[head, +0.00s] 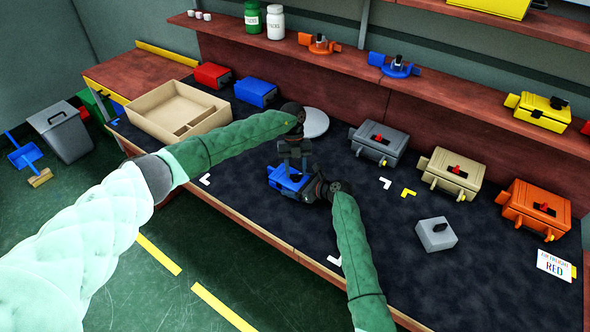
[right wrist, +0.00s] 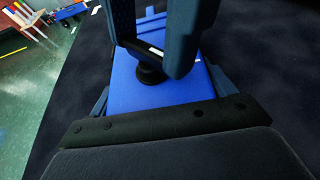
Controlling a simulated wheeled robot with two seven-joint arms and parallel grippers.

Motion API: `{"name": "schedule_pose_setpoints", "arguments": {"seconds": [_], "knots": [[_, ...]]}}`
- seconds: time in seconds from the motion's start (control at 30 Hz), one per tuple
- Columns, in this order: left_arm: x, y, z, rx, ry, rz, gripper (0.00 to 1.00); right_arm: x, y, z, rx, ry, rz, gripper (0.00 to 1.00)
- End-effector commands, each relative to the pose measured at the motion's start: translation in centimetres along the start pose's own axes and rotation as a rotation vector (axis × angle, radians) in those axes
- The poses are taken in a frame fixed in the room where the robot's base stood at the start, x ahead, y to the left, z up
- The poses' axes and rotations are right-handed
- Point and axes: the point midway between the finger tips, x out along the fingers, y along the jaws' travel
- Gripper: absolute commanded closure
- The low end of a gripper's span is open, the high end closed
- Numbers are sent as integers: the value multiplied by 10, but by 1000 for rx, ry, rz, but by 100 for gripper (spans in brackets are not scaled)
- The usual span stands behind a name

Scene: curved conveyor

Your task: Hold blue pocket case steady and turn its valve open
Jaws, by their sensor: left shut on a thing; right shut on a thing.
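The blue pocket case (head: 289,182) lies on the dark mat near the table's front edge, partly hidden by my grippers. It fills the middle of the right wrist view (right wrist: 150,97), with a black valve knob (right wrist: 149,73) on its top. My left gripper (head: 293,165) points down from above and is shut on the knob; its two fingers also show in the right wrist view (right wrist: 155,55). My right gripper (head: 312,189) comes in from the right, with a finger on each side of the case, shut on it. The knob is hidden in the head view.
A grey case (head: 380,143), a tan case (head: 450,173) and an orange case (head: 536,208) stand to the right. A grey block (head: 436,234) lies before them. A beige divided tray (head: 148,118), a second blue case (head: 256,92) and a round grey disc (head: 315,124) lie behind.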

Motion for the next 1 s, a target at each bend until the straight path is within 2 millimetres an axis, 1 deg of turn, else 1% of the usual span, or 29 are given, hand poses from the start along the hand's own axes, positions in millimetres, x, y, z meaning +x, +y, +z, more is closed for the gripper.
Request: {"name": "schedule_pose_setpoints", "arguments": {"seconds": [0.3,0.6,0.8,1.0], "knots": [[0,-4,-1,279,-1,116,82,0,0,0,0,0,1,55],[0,-6,-2,510,-1,212,82,0,0,0,0,1,0,55],[0,-7,-2,620,0,256,82,0,0,0,0,1,0,55],[1,-7,-3,685,1,282,82,0,0,-1,1,1,0,55]]}}
